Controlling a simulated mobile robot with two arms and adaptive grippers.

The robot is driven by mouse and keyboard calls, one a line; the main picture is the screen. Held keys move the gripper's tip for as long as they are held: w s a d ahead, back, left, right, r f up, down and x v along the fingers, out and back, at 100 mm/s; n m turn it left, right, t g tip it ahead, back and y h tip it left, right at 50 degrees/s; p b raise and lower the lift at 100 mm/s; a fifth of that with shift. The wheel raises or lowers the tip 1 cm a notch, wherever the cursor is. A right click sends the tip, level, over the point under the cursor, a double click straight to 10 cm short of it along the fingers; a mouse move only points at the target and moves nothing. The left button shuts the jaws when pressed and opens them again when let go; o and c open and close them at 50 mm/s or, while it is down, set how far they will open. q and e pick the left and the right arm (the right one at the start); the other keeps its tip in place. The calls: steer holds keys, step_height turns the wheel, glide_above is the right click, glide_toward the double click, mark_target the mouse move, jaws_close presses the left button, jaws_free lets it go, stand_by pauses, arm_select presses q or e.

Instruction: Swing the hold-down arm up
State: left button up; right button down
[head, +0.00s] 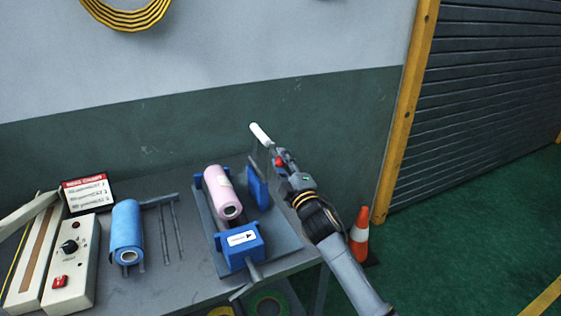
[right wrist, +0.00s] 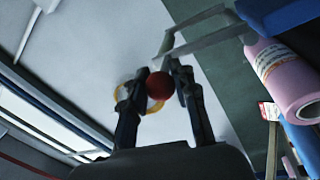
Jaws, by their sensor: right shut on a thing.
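The hold-down arm shows in the head view as a thin rod with a white roller (head: 260,134) at its end, up above the bench's back edge. A red knob (head: 280,162) sits just below the roller. My right gripper (head: 283,166) is shut on this knob. In the right wrist view the red knob (right wrist: 160,86) is between the two fingertips of the right gripper (right wrist: 158,84). A grey bent bar (right wrist: 205,41) shows beyond it. The pink film roll (head: 224,194) lies in the blue-ended stand (head: 240,248), left of my right gripper. My left gripper is out of view.
A blue roll (head: 127,228), a control box (head: 76,265) and a red-topped sign (head: 88,193) stand at left on the grey bench. A traffic cone (head: 360,232) stands on the floor right of my right arm. The wall is behind.

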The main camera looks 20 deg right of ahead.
steer(key=c, duration=1.3)
jaws_free()
steer(key=shift+f, duration=0.35)
steer(key=shift+o, duration=1.3)
steer(key=shift+s+d, duration=0.1)
steer(key=shift+d, duration=0.05)
steer(key=shift+r, duration=0.15)
steer(key=s+f, duration=0.2)
steer(key=s, duration=1)
steer(key=shift+f, duration=0.15)
steer(key=shift+w, duration=0.1)
